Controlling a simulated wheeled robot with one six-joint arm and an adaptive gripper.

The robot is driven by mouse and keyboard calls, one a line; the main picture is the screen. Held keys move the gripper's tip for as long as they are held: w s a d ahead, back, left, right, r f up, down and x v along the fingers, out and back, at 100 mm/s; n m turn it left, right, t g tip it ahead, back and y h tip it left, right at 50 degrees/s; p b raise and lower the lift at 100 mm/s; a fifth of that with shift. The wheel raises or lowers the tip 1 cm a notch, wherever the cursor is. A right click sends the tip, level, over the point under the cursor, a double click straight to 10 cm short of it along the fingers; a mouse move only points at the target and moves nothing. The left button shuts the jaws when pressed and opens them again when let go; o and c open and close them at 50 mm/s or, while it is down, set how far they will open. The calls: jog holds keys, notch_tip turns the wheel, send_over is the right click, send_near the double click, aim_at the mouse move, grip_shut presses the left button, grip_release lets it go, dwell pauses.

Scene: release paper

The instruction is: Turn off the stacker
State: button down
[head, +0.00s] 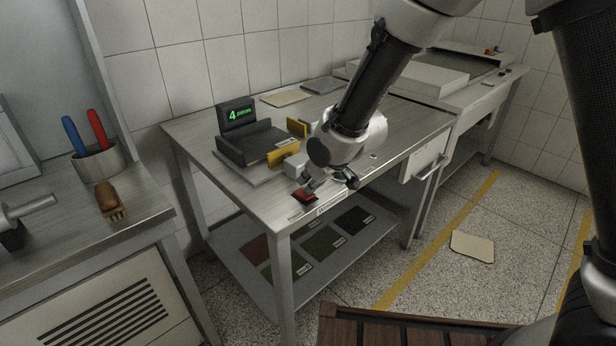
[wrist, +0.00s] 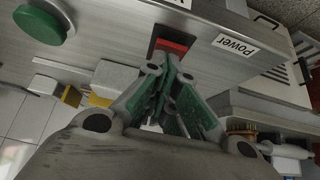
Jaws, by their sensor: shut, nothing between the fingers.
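The stacker (head: 258,145) is a dark tray unit with yellow guides on a steel table, and its lit green display (head: 237,114) reads 4. A red power switch (head: 304,197) sits at the table's front corner. In the wrist view the red switch (wrist: 172,46) lies in a dark frame beside a white label (wrist: 235,45) reading "Power". My gripper (head: 328,187) is shut and empty, just over the switch in the head view. In the wrist view its fingertips (wrist: 170,66) point at the switch and overlap its lower edge; I cannot tell whether they touch.
A round green button (wrist: 42,22) is set to the left of the switch in the wrist view. A left counter holds a cup (head: 100,162) with red and blue handles and a brush (head: 109,200). A sheet (head: 472,247) lies on the floor.

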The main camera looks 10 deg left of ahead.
jog(key=shift+s+d+f, duration=0.25)
jog(key=shift+f, duration=0.25)
jog(key=shift+w+a+r, duration=0.1)
jog(key=shift+w+a+r, duration=0.25)
jog(key=shift+w+a, duration=0.2)
jog(key=shift+a, duration=0.1)
